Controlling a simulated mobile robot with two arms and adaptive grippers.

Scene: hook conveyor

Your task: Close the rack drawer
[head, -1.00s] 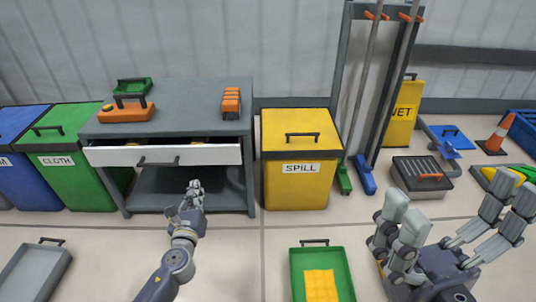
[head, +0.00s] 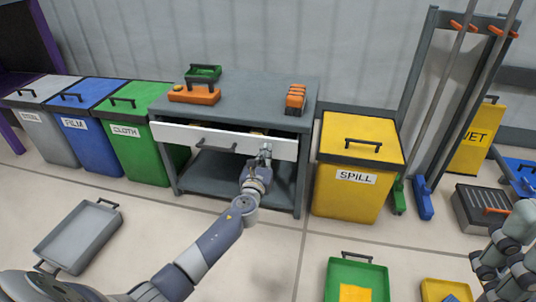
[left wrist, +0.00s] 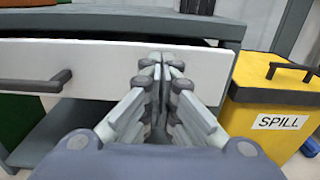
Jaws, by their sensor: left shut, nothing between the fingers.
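The rack drawer's white front (head: 180,134) stands out from the grey rack (head: 255,95), with a dark gap behind its top edge, so the drawer is partly open. Its dark handle (head: 215,148) sits left of centre; it also shows in the left wrist view (left wrist: 35,82). My left gripper (head: 265,151) is shut and empty, at the right part of the drawer front. In the left wrist view its fingertips (left wrist: 165,60) overlap the white panel, right of the handle; whether they touch it I cannot tell. My right gripper (head: 505,250) is partly cut off at the right edge.
A yellow SPILL bin (head: 358,160) stands close to the rack's right. Green (head: 143,130), blue (head: 92,130) and grey (head: 45,115) bins stand to its left. Orange (head: 195,94) and green (head: 204,73) carriers lie on top. A grey tray (head: 78,235) and green tray (head: 357,275) lie on the floor.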

